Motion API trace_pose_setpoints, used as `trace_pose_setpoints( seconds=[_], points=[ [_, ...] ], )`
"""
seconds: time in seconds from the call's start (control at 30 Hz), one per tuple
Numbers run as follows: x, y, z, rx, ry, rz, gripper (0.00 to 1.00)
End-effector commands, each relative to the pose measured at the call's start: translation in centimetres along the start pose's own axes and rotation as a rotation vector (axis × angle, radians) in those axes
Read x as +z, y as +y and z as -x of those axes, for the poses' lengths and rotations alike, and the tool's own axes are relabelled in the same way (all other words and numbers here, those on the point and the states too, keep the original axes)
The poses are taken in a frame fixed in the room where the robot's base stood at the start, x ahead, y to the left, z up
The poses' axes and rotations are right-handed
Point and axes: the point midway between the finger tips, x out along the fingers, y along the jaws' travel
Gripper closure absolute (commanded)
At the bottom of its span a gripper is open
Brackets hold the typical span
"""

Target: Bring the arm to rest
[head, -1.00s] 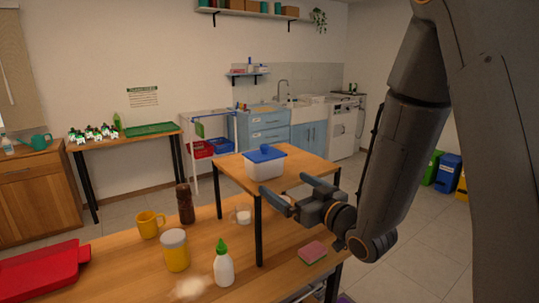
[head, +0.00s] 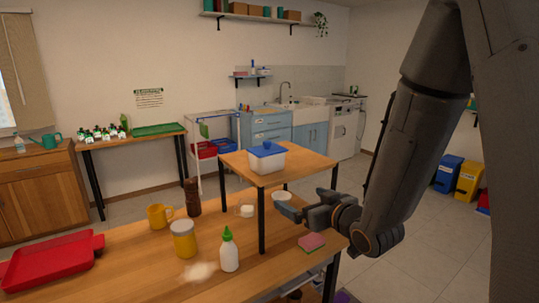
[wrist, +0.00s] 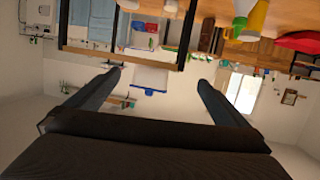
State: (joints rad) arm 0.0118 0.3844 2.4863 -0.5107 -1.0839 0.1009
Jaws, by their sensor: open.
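My gripper (head: 311,204) is in the head view at the right, in front of the small raised wooden stand (head: 279,173) and above the right end of the table. Its two fingers are apart with nothing between them. In the wrist view my gripper (wrist: 160,80) also shows open and empty, and the picture is upside down. My arm comes down from the upper right of the head view.
A white tub with a blue lid (head: 266,158) stands on the stand.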

Motion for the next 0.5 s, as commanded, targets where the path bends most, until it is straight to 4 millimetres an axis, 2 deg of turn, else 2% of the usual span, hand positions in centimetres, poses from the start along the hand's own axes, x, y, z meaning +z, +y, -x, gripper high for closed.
trace_pose_setpoints(
  seconds=[0.17, 0.27, 0.4, 0.5],
  points=[
    [2.5, 1.7, 1.0, 0.079, -0.158, -0.007, 0.0],
    [4.5, 3.0, 2.5, 0.139, -0.286, -0.026, 0.0],
    [7.9, 4.2, 6.1, 0.226, -0.512, -0.082, 0.0],
    [10.1, 4.2, 9.5, 0.272, -0.678, -0.14, 0.0]
  ],
)
